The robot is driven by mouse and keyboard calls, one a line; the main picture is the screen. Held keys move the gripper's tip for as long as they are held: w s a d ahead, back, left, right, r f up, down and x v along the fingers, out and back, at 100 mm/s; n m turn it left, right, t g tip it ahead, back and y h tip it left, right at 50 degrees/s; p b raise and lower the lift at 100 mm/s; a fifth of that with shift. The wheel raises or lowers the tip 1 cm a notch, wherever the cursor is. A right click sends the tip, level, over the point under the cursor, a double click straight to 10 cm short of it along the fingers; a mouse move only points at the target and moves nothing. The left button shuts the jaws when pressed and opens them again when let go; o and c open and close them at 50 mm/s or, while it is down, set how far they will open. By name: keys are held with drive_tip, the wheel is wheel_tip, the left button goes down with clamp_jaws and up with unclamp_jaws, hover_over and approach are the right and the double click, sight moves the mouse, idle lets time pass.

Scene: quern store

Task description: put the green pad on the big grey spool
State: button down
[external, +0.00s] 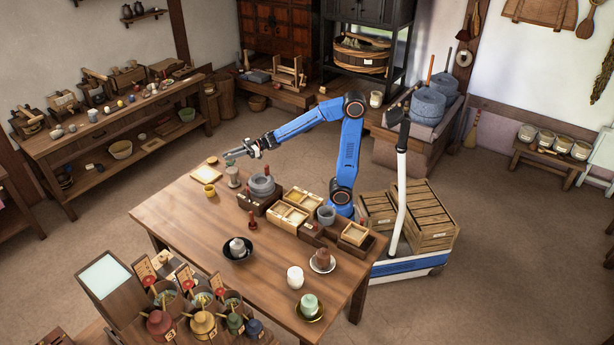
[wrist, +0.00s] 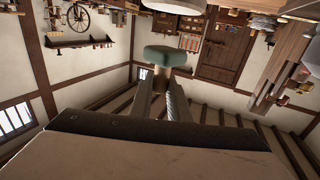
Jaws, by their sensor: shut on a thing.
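My gripper (external: 235,157) reaches out low over the far left part of the wooden table. In the wrist view my gripper (wrist: 165,88) has its two fingers close together, shut on the green pad (wrist: 166,55). The pad has a rounded, wide green top and a brownish part between the fingertips. In the external view the pad is too small to make out clearly. A grey-green upright piece (external: 233,177) stands on the table just below the gripper. A grey spool-like piece (external: 237,247) sits in a black bowl nearer the front; I cannot tell which is the big grey spool.
A round grey stone (external: 262,185) in a dark box and wooden trays (external: 288,217) stand right. Saucers with small pieces are at the front right. The table's front left is bare.

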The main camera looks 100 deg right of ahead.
sight(230, 161)
drive_tip(key=shift+f, duration=1.95)
drive_tip(key=shift+f, duration=0.15)
drive_tip(key=c, duration=1.7)
unclamp_jaws()
drive_tip(key=shift+o, duration=0.2)
